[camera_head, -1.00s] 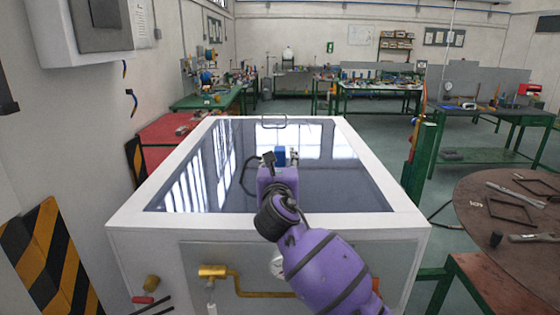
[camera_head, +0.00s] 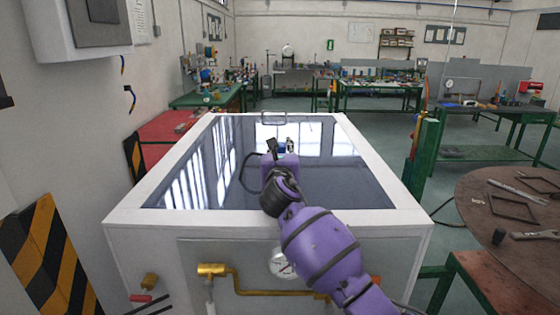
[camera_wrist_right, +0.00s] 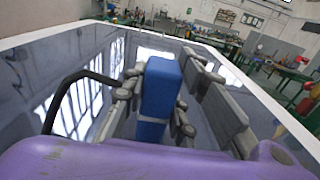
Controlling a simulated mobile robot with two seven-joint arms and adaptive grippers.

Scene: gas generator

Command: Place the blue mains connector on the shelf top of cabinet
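The blue mains connector (camera_wrist_right: 161,90) stands upright between the fingers of my right gripper (camera_wrist_right: 160,100) in the right wrist view. The fingers lie close on both sides of it, and the gripper looks shut on it. In the head view only a small blue part of the connector (camera_head: 281,149) shows beyond my purple right gripper (camera_head: 283,152). The gripper is over the cabinet's dark, glossy top (camera_head: 345,185), which has a white rim (camera_head: 160,216). I cannot tell whether the connector touches the top. My left gripper is not in view.
The cabinet top is otherwise clear, with window reflections. Brass pipe (camera_head: 212,270) and a gauge (camera_head: 281,263) are on its front. A round brown table (camera_head: 480,215) with tools is at the right. A wall box (camera_head: 100,25) hangs at the upper left.

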